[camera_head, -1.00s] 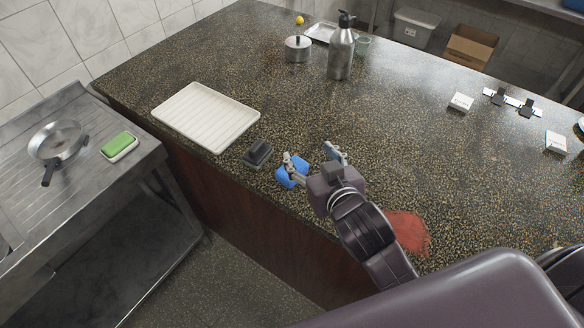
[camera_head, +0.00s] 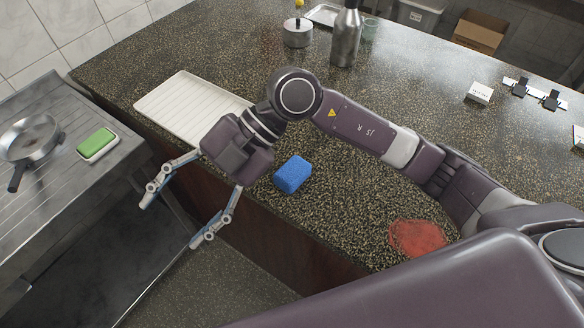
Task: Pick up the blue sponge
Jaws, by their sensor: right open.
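The blue sponge (camera_head: 293,174) lies on the speckled counter (camera_head: 345,215) near its front edge, fully in view and touched by nothing of mine. My right gripper (camera_head: 172,218) is open and empty. Its fingers point down and to the left, past the counter's front edge, over the gap between counter and metal sink unit. It is left of the sponge, and its wrist is just to the sponge's left. My left gripper does not show.
A white ribbed tray (camera_head: 178,97) lies behind my wrist, partly hidden. A steel bottle (camera_head: 346,38) and a pot (camera_head: 298,33) stand at the back. A red stain (camera_head: 417,238) marks the counter at right. A green sponge (camera_head: 96,143) and a pan (camera_head: 30,140) sit on the sink unit.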

